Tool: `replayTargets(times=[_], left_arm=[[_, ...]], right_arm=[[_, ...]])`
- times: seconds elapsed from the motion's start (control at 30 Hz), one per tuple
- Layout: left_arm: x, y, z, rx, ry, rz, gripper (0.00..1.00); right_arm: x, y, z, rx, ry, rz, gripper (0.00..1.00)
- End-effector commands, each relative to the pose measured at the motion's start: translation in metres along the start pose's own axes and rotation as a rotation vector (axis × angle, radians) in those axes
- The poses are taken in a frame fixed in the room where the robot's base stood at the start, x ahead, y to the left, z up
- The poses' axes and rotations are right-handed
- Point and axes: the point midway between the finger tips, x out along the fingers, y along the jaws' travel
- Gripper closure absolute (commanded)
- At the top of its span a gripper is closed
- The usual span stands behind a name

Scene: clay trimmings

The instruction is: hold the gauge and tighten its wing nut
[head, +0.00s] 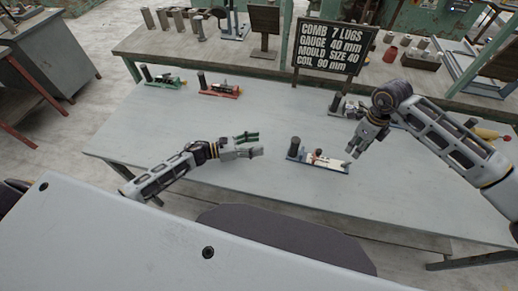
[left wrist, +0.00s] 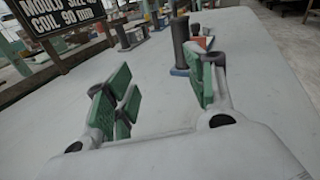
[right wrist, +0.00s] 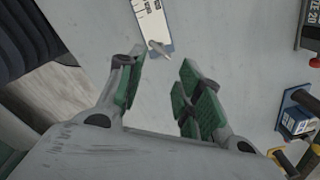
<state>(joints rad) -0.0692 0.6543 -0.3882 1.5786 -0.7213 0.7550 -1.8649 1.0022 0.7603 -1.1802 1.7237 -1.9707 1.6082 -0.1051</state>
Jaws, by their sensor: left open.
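The gauge (head: 333,166) lies on the table in the middle of the head view. It has a blue base, a pale plate, a dark upright cylinder at its left end and a small reddish-brown fitting, perhaps the wing nut (head: 317,155). My left gripper (head: 257,144) is open and empty, left of the gauge. In the left wrist view the gauge's dark cylinder (left wrist: 181,42) stands beyond the fingers, partly behind the right one. My right gripper (head: 359,146) is open, above the gauge's right end. The right wrist view shows the pale plate (right wrist: 151,22) with markings beyond its spread fingers.
Similar gauges, green (head: 165,79) and red (head: 220,90), stand at the table's back left. Another sits behind my right gripper, below a sign (head: 333,46) reading "GAUGE 40 mm". The table (head: 215,130) is clear between my left gripper and the back gauges.

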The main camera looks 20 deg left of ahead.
Motion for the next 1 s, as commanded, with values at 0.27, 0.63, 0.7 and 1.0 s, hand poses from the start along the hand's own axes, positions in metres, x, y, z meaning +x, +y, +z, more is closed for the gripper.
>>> replayTargets(times=[0.27,0.63,0.7,1.0], left_arm=[[0.008,-0.032,0.005,0.085,-0.038,-0.07,0.45],[0.009,-0.034,0.005,0.092,-0.041,-0.074,0.45],[0.009,-0.033,0.005,0.091,-0.041,-0.074,0.45],[0.023,-0.034,0.005,0.09,-0.041,-0.074,0.45]], right_arm=[[0.0,0.0,0.0,0.0,0.0,0.0,0.64],[0.0,0.0,0.0,0.0,0.0,0.0,0.64],[0.0,0.0,0.0,0.0,0.0,0.0,0.64],[0.0,0.0,0.0,0.0,0.0,0.0,0.64]])
